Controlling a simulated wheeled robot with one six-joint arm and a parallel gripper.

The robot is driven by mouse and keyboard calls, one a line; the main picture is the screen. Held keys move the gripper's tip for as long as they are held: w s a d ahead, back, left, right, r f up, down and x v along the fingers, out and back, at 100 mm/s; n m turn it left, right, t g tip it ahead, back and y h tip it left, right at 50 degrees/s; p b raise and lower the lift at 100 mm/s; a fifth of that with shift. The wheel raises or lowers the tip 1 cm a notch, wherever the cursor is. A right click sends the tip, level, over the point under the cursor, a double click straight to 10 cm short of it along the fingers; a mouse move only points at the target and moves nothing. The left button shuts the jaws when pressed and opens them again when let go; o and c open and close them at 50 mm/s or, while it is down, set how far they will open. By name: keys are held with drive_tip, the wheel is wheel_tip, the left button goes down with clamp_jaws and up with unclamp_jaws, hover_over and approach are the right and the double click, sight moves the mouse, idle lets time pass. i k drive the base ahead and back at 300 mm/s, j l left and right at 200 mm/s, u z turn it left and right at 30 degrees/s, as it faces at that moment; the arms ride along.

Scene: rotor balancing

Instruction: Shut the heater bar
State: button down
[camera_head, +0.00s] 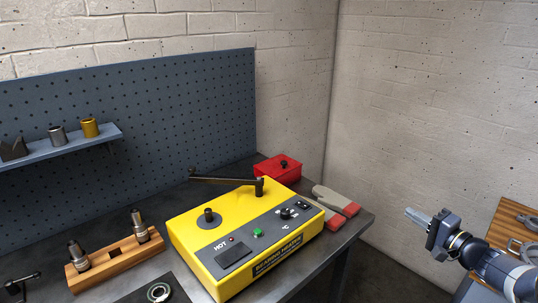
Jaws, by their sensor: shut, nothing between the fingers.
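The yellow bearing heater (190,245) sits on the dark bench. Its dark heater bar (222,181) runs from the post (259,187) at the heater's back right towards the back left. The bar's free end has a small upright knob (192,172) and reaches out past the heater's back edge. The bar is swung away from the round post (208,216) at the heater's left, so it stands open. My gripper (412,214) is at the right, clear of the bench and well apart from the bar. It is shut and empty, with its fingers pointing left.
A blue pegboard (160,130) rises behind. The air between gripper and heater looks free.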

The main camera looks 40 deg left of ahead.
sight(258, 180)
drive_tip(key=i+l+u, duration=0.1)
drive_tip(key=i, duration=0.2)
drive_tip(key=i+l+u, duration=0.1)
drive_tip(key=i, duration=0.25)
drive_tip(key=i+j+u, duration=0.1)
drive_tip(key=u, duration=0.3)
drive_tip(key=i+u, duration=0.4)
drive_tip(key=i+l+u, duration=0.1)
drive_tip(key=u, duration=0.3)
drive_tip(key=i+l+u, duration=0.1)
drive_tip(key=u, duration=0.3)
drive_tip(key=i+l+u, duration=0.3)
drive_tip(key=i+j, duration=0.1)
